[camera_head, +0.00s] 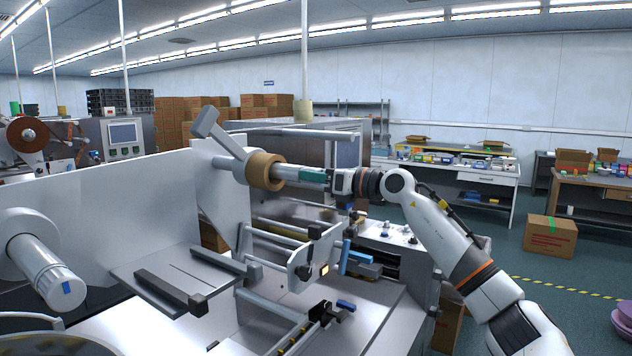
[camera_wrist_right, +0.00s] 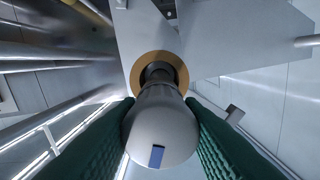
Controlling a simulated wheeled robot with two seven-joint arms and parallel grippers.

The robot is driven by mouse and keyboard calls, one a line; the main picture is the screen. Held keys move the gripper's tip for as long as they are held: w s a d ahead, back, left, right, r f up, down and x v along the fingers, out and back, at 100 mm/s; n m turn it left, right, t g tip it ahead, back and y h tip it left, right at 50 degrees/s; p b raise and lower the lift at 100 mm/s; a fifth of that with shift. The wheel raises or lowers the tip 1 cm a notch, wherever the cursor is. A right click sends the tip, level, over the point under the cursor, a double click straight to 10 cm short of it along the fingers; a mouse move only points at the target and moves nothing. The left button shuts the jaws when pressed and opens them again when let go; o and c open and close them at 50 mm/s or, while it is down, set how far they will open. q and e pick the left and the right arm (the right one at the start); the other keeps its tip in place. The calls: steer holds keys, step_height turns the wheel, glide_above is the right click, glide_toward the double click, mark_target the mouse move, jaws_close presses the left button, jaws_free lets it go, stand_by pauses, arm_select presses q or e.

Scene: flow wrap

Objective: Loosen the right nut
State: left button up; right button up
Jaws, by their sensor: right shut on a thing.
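The right nut (camera_wrist_right: 160,125) is a rounded grey end piece with a small blue mark, on the shaft in front of a tan ring-shaped roll core (camera_wrist_right: 184,70). In the head view the tan core (camera_head: 264,170) sits on the upper spindle of the machine. My right gripper (camera_head: 316,177) comes in from the right, in line with that spindle. In the right wrist view its green ribbed fingers (camera_wrist_right: 160,130) are on both sides of the nut, shut on it. In the head view the fingers mostly hide the nut. My left gripper is not in view.
A second spindle with a grey end piece and blue mark (camera_head: 48,272) is at the left. The machine's plates, rods and bracket (camera_head: 313,258) lie below my right arm. A control panel (camera_head: 122,137) stands at the back left. Floor on the right is mostly open, with a cardboard box (camera_head: 550,236).

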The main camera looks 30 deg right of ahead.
steer(key=shift+f+n, duration=0.25)
steer(key=shift+n, duration=0.45)
steer(key=o, duration=1)
steer(key=shift+c, duration=0.2)
steer(key=shift+r, duration=0.15)
steer(key=shift+s, duration=0.1)
steer(key=b+v, duration=0.7)
steer(key=v, duration=0.5)
